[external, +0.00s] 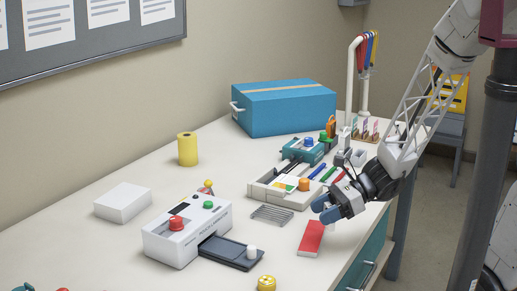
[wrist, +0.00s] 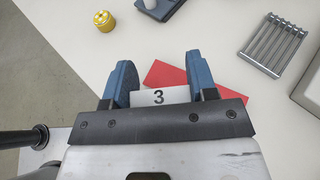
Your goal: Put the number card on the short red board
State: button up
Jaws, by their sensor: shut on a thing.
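The short red board (external: 311,238) lies flat near the front edge of the table, and it also shows in the wrist view (wrist: 166,74). My gripper (external: 325,210) is just above and beside the board, its blue fingers pointing down toward it. In the wrist view a white card with a black 3, the number card (wrist: 158,97), sits between the two blue fingers, and my gripper is shut on it. The card covers part of the red board in that view. I cannot tell whether the card touches the board. In the external view the card is hidden or too small to make out.
A wire rack (external: 272,214) lies left of the board. A white laminator (external: 187,232) with a dark tray stands further left. A yellow round piece (external: 267,284) is near the front. A white tray unit (external: 284,190) with an orange knob stands behind the rack.

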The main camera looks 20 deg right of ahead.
jog(key=shift+w+a+f, duration=0.1)
jog(key=shift+w+a, duration=0.4)
jog(key=shift+w, duration=0.35)
jog(key=shift+w+a+f, duration=0.1)
jog(key=shift+w+a, duration=0.4)
jog(key=shift+w, duration=0.3)
jog(key=shift+f, duration=1.75)
jog(key=shift+f, duration=0.15)
jog(key=o, duration=0.9)
jog(key=shift+d+r, duration=0.1)
jog(key=shift+r, duration=0.1)
jog(key=shift+v, duration=5.95)
